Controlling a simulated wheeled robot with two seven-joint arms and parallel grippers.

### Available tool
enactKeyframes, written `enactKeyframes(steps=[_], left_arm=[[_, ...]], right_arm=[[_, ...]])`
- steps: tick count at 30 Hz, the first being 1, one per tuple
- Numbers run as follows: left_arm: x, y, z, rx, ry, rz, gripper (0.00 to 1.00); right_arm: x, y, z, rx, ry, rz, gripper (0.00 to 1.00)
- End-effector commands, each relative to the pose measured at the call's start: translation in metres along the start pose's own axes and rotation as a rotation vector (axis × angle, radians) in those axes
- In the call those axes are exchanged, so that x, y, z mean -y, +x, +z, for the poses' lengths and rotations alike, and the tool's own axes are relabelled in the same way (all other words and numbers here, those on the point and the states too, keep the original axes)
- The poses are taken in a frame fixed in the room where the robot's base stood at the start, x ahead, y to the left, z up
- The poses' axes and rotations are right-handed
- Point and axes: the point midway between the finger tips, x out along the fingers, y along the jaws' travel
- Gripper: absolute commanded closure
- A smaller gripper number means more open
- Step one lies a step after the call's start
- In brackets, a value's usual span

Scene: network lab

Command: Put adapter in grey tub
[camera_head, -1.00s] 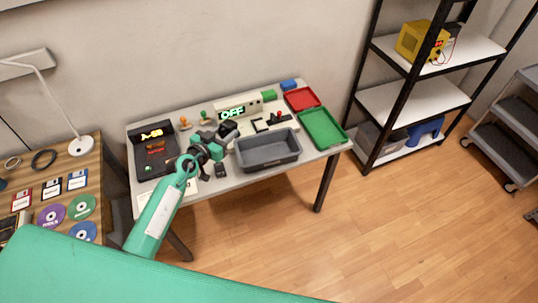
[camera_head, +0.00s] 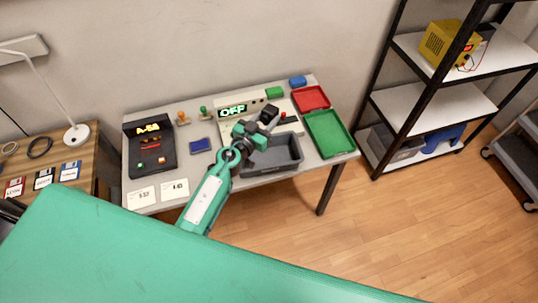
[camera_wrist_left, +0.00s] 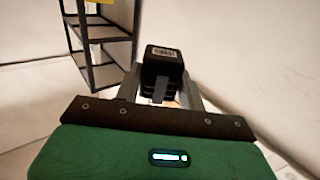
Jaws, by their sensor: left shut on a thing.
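The adapter is a black block (camera_head: 268,113) held up at the end of my left gripper (camera_head: 258,124). In the left wrist view the adapter (camera_wrist_left: 164,66) sits between the fingers, with a pale label on it. My left gripper is shut on it. The grey tub (camera_head: 280,168) stands near the front edge of the table, and the gripper and adapter are above its back left part in the head view. My left arm hides the tub's left end. The visible inside of the tub looks empty. My right gripper is out of view.
A green tray (camera_head: 326,134) and a red tray (camera_head: 311,98) lie right of the tub. A device with an "OFF" display (camera_head: 233,111) stands behind it. A dark console (camera_head: 150,148), a blue box (camera_head: 200,145) and small stamps are to the left. A shelf (camera_head: 432,98) stands at right.

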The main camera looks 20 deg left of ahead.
Motion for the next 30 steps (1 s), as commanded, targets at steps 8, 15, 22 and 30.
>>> enactKeyframes(steps=[8,15,22,30], left_arm=[[0.0,0.0,0.052,0.001,-0.002,0.0,0.91],[0.0,0.0,0.093,0.0,-0.003,-0.001,0.91],[0.0,0.0,0.132,0.001,-0.004,-0.002,0.91],[0.0,0.0,0.154,0.001,-0.001,0.0,0.91]], right_arm=[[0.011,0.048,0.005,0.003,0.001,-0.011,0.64],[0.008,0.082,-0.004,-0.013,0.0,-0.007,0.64],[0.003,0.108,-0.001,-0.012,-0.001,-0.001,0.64],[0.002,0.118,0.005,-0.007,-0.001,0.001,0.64]])
